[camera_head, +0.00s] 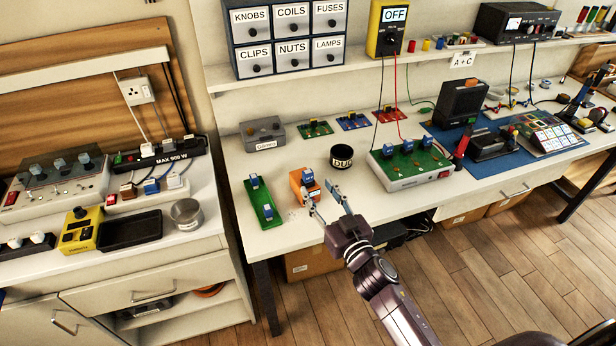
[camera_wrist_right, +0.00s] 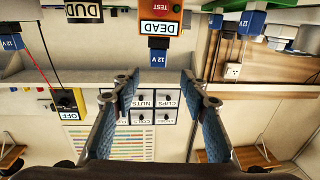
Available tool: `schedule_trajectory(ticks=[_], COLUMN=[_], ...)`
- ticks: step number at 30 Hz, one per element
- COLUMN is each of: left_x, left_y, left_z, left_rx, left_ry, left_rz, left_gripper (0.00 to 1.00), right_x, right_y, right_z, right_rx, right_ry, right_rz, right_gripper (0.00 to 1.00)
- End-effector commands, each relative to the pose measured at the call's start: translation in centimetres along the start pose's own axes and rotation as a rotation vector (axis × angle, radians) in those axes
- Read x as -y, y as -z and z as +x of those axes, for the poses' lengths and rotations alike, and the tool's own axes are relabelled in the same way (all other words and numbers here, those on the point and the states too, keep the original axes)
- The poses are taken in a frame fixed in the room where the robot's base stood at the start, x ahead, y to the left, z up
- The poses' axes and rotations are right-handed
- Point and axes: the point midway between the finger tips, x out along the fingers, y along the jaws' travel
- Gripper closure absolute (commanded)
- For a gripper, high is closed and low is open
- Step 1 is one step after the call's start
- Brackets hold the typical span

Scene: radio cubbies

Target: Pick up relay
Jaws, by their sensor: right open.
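A blue relay (camera_head: 307,176) marked 12 V sits on an orange tester (camera_head: 297,188) at the bench's front left. In the right wrist view the relay (camera_wrist_right: 158,56) shows between and beyond my fingertips, beside the tester's DEAD display (camera_wrist_right: 158,28). My right gripper (camera_head: 321,191) is open and empty, just in front of the tester on its right side. I see no contact with the relay. A green strip (camera_head: 262,203) left of the tester carries two more blue relays (camera_head: 254,181). My left gripper is out of view.
A black DUD cup (camera_head: 341,157) stands right behind the tester. A grey box with a green board (camera_head: 409,163) and several blue relays stands to the right. A grey case (camera_head: 262,131) is behind. Bare bench lies between the case and the cup.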

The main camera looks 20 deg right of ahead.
Motion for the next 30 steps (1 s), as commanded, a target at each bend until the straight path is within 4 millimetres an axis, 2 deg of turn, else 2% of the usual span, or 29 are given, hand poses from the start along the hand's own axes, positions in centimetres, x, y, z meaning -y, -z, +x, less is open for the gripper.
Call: schedule_trajectory(ticks=[18, 27, 30], left_x=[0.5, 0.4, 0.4], left_y=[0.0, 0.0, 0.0], left_z=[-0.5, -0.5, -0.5], left_rx=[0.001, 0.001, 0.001], left_ry=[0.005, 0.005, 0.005], left_rz=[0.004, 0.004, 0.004], left_gripper=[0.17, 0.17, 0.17], right_x=[-0.4, -0.4, -0.4], right_y=[-0.4, -0.4, -0.4], right_z=[7.0, 7.4, 7.4], right_rx=[0.0, 0.0, 0.0], right_ry=[0.0, 0.0, 0.0], right_rz=[0.001, 0.001, 0.001], right_gripper=[0.59, 0.59, 0.69])
